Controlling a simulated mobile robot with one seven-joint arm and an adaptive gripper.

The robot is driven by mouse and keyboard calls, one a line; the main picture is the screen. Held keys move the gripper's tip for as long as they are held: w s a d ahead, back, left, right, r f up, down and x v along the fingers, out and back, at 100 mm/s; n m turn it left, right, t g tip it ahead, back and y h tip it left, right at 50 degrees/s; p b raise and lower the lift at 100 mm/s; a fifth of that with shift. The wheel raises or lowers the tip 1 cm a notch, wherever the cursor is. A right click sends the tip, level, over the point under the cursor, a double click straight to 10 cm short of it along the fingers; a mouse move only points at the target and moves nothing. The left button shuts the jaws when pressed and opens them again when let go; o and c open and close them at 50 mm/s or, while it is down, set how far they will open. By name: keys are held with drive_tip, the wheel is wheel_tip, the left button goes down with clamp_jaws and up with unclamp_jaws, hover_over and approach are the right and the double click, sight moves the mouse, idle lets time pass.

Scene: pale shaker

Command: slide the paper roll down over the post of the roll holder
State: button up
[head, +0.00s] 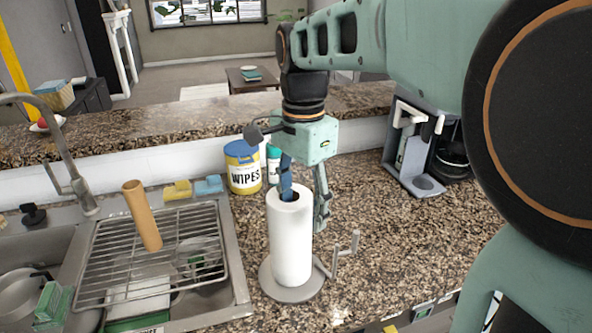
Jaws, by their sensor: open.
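The white paper roll (291,240) stands upright on the counter, right of the sink. The round grey base of the roll holder (289,291) shows around the roll's lower end, and a grey side arm (345,256) rises at its right. The post is hidden; the dark core opening shows at the roll's top. My gripper (304,205) points down over the roll and is open. One finger is at the core opening, and the other hangs beside the roll's right side.
A wipes tub (243,168) stands behind the roll, with a small bottle (274,165) beside it. A coffee machine (416,160) is at the back right. A drying rack (150,254) with a brown cardboard tube (142,216) covers part of the sink. The counter right of the holder is clear.

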drive_tip(key=shift+r, duration=0.15)
drive_tip(key=shift+r+p, duration=3.2)
drive_tip(key=shift+r, duration=0.2)
wheel_tip(320, 180, up, 7)
drive_tip(key=p, duration=0.6)
